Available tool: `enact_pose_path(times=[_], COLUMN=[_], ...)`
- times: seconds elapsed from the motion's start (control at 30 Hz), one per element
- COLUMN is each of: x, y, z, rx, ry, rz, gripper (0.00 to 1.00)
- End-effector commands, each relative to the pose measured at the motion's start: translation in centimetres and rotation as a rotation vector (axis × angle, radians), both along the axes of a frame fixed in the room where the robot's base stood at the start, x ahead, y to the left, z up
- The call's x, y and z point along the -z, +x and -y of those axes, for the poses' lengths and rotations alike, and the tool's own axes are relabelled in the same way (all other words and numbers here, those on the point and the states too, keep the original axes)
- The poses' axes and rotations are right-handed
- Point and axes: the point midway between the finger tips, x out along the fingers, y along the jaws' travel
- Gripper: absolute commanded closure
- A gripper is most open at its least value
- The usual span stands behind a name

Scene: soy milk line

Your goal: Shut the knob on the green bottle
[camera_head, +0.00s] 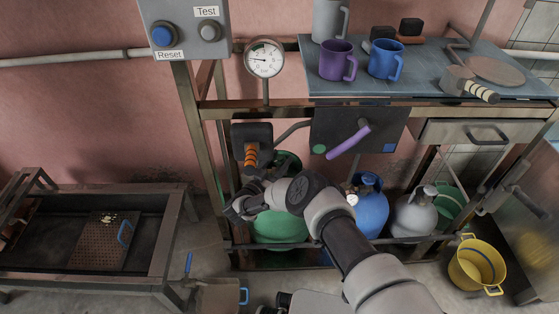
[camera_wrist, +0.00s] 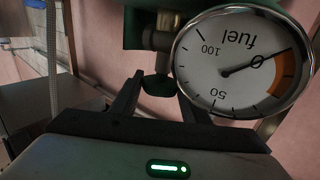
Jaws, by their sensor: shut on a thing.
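The green bottle (camera_head: 280,228) stands on the lower shelf of the rack, partly hidden behind my arm. In the wrist view its green body (camera_wrist: 150,22) is at the top edge, with a metal valve below it in the picture. The dark green knob (camera_wrist: 158,86) is between the fingers of my gripper (camera_wrist: 159,98), which is shut on it. The round fuel gauge hides part of the right finger. In the head view my gripper (camera_head: 241,206) is at the bottle's left side; its fingertips and the knob cannot be made out there.
The fuel gauge (camera_wrist: 244,62) is very close to my right finger. Blue (camera_head: 370,207) and grey (camera_head: 414,212) bottles stand to the right. An orange-handled lever (camera_head: 251,155) hangs just above my wrist. A yellow bucket (camera_head: 477,264) stands on the floor.

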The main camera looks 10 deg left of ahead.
Motion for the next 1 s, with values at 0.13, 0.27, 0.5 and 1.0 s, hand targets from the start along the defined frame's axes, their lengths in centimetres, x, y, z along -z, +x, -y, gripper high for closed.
enact_pose_path(times=[0.13,0.27,0.5,1.0], x=[-0.02,-0.05,-0.04,-0.07], y=[-0.05,0.01,0.02,0.05], z=[-0.13,-0.08,-0.06,-0.04], rx=[0.046,0.068,0.078,0.077], ry=[0.002,0.003,0.002,0.002], rz=[0.002,0.002,0.001,0.002], gripper=[0.81,0.81,0.81,0.42])
